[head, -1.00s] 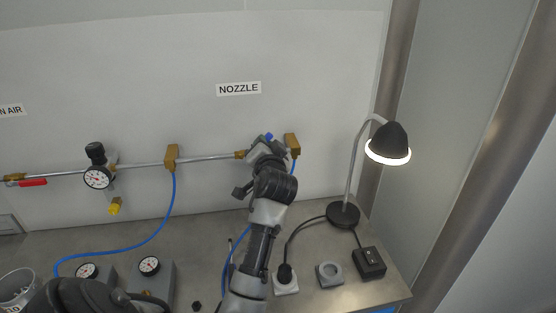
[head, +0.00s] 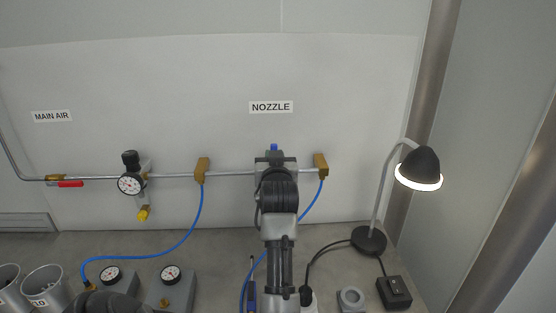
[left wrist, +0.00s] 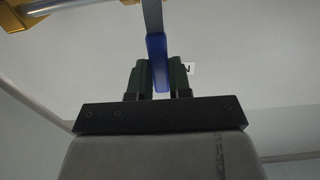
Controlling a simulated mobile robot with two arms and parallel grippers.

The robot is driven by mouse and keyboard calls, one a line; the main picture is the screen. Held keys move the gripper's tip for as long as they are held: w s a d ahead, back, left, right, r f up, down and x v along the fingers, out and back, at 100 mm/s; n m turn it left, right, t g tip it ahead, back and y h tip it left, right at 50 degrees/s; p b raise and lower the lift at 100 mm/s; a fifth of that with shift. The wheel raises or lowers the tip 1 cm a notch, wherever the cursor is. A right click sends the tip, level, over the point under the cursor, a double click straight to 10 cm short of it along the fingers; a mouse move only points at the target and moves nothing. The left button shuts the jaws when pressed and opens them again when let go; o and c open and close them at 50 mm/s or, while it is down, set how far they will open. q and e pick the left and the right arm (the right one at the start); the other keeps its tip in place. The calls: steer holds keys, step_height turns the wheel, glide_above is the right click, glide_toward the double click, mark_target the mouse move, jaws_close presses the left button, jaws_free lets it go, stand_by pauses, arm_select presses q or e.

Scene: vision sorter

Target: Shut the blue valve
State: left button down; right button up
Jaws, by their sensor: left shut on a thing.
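The blue valve handle (head: 273,147) sits on the wall pipe below the NOZZLE sign, between two brass blocks. In the head view only its blue tip shows, above the pipe line; my gripper hides the valve body. In the left wrist view the blue handle (left wrist: 157,62) lies between the two fingers, with its bare grey stem running up out of frame. My left gripper (head: 273,158) is shut on the handle, and it also shows in the left wrist view (left wrist: 157,82). My right gripper is not in view.
A red-handled valve (head: 70,184) and a regulator gauge (head: 131,184) are on the pipe to the left. Blue hoses hang from the brass blocks (head: 202,169). A lit lamp (head: 420,168) stands at the right. Cups and gauges stand on the bench at lower left.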

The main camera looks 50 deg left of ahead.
arm_select(q)
steer(key=shift+n, duration=0.3)
steer(key=c, duration=1)
jaws_free()
steer(key=shift+s+a, duration=0.1)
steer(key=shift+c, duration=0.2)
steer(key=shift+f, duration=0.1)
